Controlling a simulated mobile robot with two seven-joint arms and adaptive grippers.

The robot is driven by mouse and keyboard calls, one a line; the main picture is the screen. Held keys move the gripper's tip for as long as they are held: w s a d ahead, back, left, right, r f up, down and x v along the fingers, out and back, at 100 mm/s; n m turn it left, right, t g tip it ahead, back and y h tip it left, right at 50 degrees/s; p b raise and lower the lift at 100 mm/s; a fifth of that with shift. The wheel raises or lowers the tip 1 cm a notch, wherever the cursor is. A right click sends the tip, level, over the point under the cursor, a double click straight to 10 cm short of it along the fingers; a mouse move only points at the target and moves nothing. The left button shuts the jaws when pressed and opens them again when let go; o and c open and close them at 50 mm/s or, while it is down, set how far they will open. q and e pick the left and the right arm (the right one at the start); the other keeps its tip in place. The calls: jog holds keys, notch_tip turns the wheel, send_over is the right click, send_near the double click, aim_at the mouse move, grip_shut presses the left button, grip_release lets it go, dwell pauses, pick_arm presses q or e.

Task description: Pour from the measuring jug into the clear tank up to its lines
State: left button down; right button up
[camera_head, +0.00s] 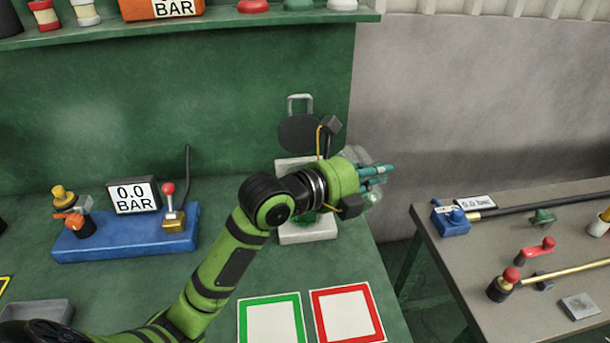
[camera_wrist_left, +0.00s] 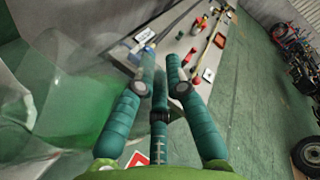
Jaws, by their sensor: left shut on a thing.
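My left gripper (camera_head: 374,172) is shut around part of a clear, see-through vessel, which I take to be the measuring jug (camera_head: 356,154). The jug shows behind and below the teal fingers, above the bench's right edge. In the left wrist view, its clear wall (camera_wrist_left: 62,85) fills the left side beside the left gripper (camera_wrist_left: 160,92). Its tilt and level cannot be told. A pale stand (camera_head: 307,236) with a black round plate (camera_head: 299,133) is behind my left wrist, partly hidden. I cannot make out the clear tank or its lines. My right gripper is not in view.
A green-framed card (camera_head: 271,322) and a red-framed card (camera_head: 348,315) lie on the green bench. A blue gauge block (camera_head: 125,238) stands at the left. A gap separates the bench from a grey table (camera_head: 515,235) carrying valves and rods.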

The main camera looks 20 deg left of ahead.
pick_arm(q)
jog(key=shift+a+r, duration=0.2)
jog(key=shift+r, duration=0.2)
jog(key=shift+w+a+r+n+t+h+p, duration=0.15)
jog(key=shift+a+r+n+t+h+p, duration=0.25)
jog(key=shift+r+n, duration=0.35)
dwell(2.0)
jog(key=f, duration=0.1)
jog(key=d+f+m, duration=0.1)
jog(key=f+m+y+b, duration=0.1)
jog(key=shift+s+d+g, duration=0.2)
jog(key=shift+s+g, duration=0.05)
jog(key=shift+g, duration=0.15)
jog(key=shift+d+f+m, duration=0.25)
jog(key=shift+f+m, duration=0.1)
jog(key=shift+f, duration=0.2)
jog(key=shift+s+d+f+m+y+p, duration=0.1)
jog(key=shift+d+f+m+y+p, duration=0.05)
jog(key=shift+d+m+y+p, duration=0.2)
jog(key=shift+d+f+m, duration=0.1)
jog(key=shift+f+m, duration=0.1)
jog(key=shift+m, duration=0.05)
dwell(0.8)
